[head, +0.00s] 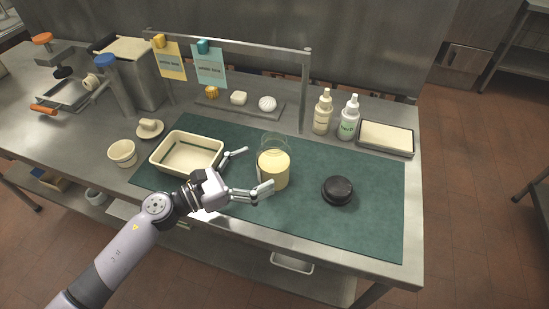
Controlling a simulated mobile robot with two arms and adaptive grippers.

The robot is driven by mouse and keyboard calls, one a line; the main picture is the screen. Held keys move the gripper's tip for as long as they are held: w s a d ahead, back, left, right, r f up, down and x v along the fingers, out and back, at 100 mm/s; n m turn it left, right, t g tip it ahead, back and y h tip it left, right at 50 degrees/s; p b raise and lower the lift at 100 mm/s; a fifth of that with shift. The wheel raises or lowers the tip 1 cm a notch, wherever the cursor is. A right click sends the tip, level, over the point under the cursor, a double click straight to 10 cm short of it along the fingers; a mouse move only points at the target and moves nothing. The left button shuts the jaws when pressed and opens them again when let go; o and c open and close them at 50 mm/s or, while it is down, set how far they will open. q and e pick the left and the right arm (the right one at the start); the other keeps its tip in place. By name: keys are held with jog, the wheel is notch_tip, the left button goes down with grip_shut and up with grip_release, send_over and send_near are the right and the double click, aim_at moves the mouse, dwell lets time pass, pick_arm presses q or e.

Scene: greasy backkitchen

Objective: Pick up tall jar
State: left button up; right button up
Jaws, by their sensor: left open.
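The tall jar (273,168) stands upright on the green mat (300,219). It has clear glass at the top and a pale yellow filling below. My left gripper (254,170) is open just left of the jar, with its fingers pointing toward it. One fingertip lies in front of the jar's lower left side and the other is to its left, farther back. I cannot tell if a finger touches the jar. A black round lid-like piece (338,190) lies on the mat to the right. My right gripper is not in view.
A cream tray (158,158) sits on the mat behind my left gripper. A small cup (122,152) stands to the left. Two dropper bottles (322,112) (348,117) and a shallow tray (386,138) stand at the back right. The mat's front right is clear.

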aim_at(274, 159)
pick_arm(q)
jog(key=shift+w+d+r, duration=0.1)
jog(key=shift+w+d, duration=0.1)
jog(key=p+x, duration=0.2)
jog(key=x, duration=0.3)
jog(key=shift+a, duration=0.1)
jog(key=shift+c, duration=1.8)
jog(key=c, duration=1.5)
